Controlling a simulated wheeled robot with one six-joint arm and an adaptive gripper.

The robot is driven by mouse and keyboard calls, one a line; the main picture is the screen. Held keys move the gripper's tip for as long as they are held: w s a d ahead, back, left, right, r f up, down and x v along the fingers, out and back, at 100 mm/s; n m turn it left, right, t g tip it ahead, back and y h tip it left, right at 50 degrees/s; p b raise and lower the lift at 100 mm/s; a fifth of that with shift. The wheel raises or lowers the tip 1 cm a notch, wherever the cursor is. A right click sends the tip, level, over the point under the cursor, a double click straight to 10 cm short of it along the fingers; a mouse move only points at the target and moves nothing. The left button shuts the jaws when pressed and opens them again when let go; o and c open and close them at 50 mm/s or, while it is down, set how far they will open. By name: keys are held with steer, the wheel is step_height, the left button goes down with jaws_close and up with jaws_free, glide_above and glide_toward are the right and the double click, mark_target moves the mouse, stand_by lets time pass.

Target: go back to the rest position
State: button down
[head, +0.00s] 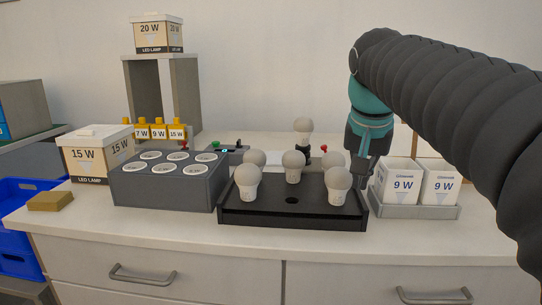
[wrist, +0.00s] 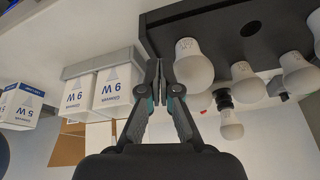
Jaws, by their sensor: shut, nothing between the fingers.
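My gripper (wrist: 158,85) is shut and empty in the wrist view. The tray also shows in the wrist view (wrist: 205,22). Several white bulbs stand in the tray, one of them the front right bulb (head: 338,185). That tray has an empty hole in front. Another bulb (head: 303,128) stands upright in a black socket behind the tray.
A grey block with several round openings (head: 168,190) stands left of the tray. A 15 W box (head: 95,155), a tan block (head: 50,201) and a grey stand (head: 188,95) with a 20 W box (head: 158,34) are farther left. Blue crates (head: 18,215) stand beside the counter.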

steer(key=s+f+n+t+y, duration=0.1)
steer(key=s+f+n, duration=0.3)
steer(key=s+f, duration=1.4)
step_height(320, 180, down, 3)
steer(key=shift+a+f, duration=0.2)
steer(key=shift+a, duration=0.2)
